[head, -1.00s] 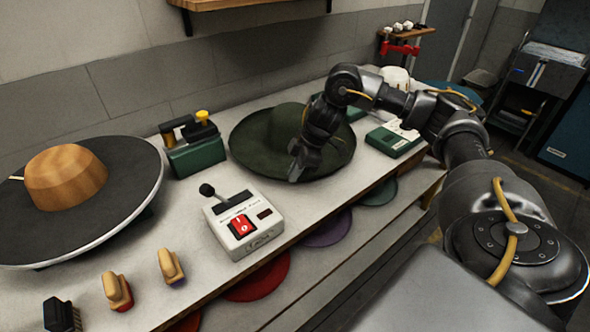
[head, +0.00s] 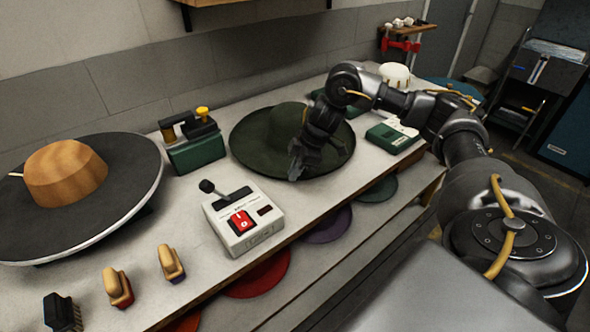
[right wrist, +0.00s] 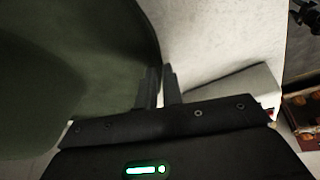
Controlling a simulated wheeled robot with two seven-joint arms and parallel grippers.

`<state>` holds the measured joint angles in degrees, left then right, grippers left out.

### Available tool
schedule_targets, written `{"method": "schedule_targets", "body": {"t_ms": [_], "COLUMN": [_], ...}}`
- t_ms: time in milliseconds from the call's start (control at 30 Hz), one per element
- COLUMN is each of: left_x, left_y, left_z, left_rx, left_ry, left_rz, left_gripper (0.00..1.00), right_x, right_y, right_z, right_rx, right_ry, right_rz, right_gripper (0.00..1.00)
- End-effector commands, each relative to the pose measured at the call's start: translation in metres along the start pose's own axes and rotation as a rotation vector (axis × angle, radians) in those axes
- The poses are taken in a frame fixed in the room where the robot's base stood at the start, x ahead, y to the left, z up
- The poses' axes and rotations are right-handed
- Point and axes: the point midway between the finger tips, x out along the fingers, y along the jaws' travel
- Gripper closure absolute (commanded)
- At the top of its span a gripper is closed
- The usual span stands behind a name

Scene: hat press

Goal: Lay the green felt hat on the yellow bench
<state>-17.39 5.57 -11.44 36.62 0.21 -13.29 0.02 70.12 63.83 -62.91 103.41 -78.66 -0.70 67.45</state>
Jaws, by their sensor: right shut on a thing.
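The green felt hat (head: 262,140) lies crown up on the white worktop, its wide brim spread flat. My right gripper (head: 295,172) is at the brim edge nearest me and is shut on it. My forearm and wrist cover part of the crown and the right side of the brim. In the right wrist view the felt (right wrist: 95,55) fills the left side, and the fingertips (right wrist: 158,78) meet at the edge of the brim. My left gripper is not in view. I cannot make out a yellow bench in these frames.
A white control box (head: 243,218) with a red switch stands left of my right gripper. A green iron-like tool (head: 194,150) is behind it. A wooden block (head: 65,175) sits on a dark disc at left. Several brushes (head: 118,288) stand in front. Coloured discs (head: 258,275) lie on the shelf below.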

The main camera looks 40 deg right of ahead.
Motion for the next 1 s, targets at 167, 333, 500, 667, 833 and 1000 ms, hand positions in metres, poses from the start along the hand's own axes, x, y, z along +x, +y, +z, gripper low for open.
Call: {"method": "schedule_targets", "body": {"t_ms": [167,333,500,667,833,1000], "left_x": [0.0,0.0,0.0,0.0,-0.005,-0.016], "left_y": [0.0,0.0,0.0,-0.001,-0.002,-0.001], "left_z": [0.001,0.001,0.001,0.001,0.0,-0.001], "left_rx": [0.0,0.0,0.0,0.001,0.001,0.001], "left_ry": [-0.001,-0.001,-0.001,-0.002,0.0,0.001], "left_rz": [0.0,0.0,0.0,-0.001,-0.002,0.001], "left_gripper": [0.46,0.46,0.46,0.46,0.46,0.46], "right_x": [-0.001,0.0,0.0,-0.009,-0.044,-0.079], "right_y": [0.0,0.0,0.0,0.001,0.001,0.001], "right_z": [0.0,0.0,0.0,0.0,-0.001,-0.002], "right_rx": [-0.001,0.0,0.0,-0.001,0.0,0.0], "right_ry": [0.0,0.0,-0.001,0.0,0.0,0.0], "right_rz": [0.001,0.001,-0.001,0.002,0.004,0.005], "right_gripper": [0.79,0.67,0.67,0.67,0.67,0.67]}}
